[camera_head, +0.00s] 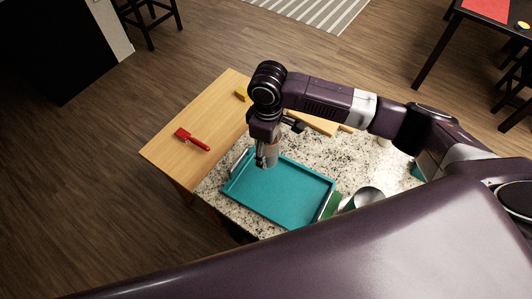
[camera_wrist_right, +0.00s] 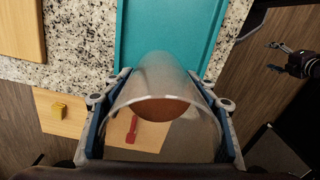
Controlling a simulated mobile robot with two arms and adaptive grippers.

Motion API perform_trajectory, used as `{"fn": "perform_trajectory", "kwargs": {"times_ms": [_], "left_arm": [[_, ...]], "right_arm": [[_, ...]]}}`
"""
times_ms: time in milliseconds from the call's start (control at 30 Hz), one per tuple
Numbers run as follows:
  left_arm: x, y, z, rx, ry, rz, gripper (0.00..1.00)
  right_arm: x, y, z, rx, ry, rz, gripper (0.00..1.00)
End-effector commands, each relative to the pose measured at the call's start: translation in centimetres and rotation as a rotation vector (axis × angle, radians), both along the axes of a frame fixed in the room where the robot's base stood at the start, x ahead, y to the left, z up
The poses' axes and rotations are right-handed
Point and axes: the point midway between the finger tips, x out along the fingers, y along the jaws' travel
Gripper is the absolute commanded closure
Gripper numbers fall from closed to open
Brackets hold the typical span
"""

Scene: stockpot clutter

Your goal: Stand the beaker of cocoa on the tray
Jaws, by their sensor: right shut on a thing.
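The clear beaker with brown cocoa (camera_wrist_right: 165,108) is between the fingers of my right gripper (camera_wrist_right: 160,112), which is shut on it. In the head view the beaker (camera_head: 272,154) hangs below my right gripper (camera_head: 266,152), at the far edge of the teal tray (camera_head: 280,197). I cannot tell whether its base touches the tray. The tray also shows at the top of the right wrist view (camera_wrist_right: 135,35) and looks empty. My left gripper (camera_wrist_right: 272,57) appears at the right of the right wrist view, away from the tray, fingers apart and empty.
The tray lies on a speckled stone counter (camera_head: 222,177). A wooden surface at the left bears a red-handled brush (camera_head: 192,139) and a yellow block (camera_head: 240,93). A metal pot (camera_head: 368,196) and a green thing (camera_head: 331,206) are right of the tray. A wooden board (camera_head: 313,123) lies behind.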

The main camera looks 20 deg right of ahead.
Motion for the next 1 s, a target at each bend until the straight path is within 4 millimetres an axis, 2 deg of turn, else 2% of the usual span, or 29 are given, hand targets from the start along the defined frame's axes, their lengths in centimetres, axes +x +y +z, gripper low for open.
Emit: {"fn": "perform_trajectory", "kwargs": {"times_ms": [33, 100, 233, 400, 667, 1000], "left_arm": [[-0.3, -0.4, 1.7, -0.004, 0.004, 0.001, 0.29], [-0.5, -0.7, 2.6, -0.008, 0.008, 0.000, 0.29], [-0.5, -0.8, 3.7, -0.009, 0.007, -0.002, 0.29], [0.2, -0.5, 4.2, -0.006, -0.003, -0.002, 0.29], [1.0, -0.2, 3.2, -0.003, -0.015, -0.002, 0.29], [0.9, -0.1, 0.0, -0.002, -0.012, 0.000, 0.29]], "right_arm": [[-0.2, 0.3, -0.2, 0.002, 0.007, 0.063, 0.81], [-0.3, 0.4, -1.5, 0.002, 0.005, 0.152, 0.81], [-0.8, 0.6, -3.4, 0.001, 0.002, 0.282, 0.81], [-1.1, 0.6, -4.8, 0.000, -0.003, 0.369, 0.81], [-1.1, 0.6, -6.0, -0.001, -0.005, 0.383, 0.81], [-1.1, 0.6, -9.0, 0.000, -0.004, 0.382, 0.81]]}}
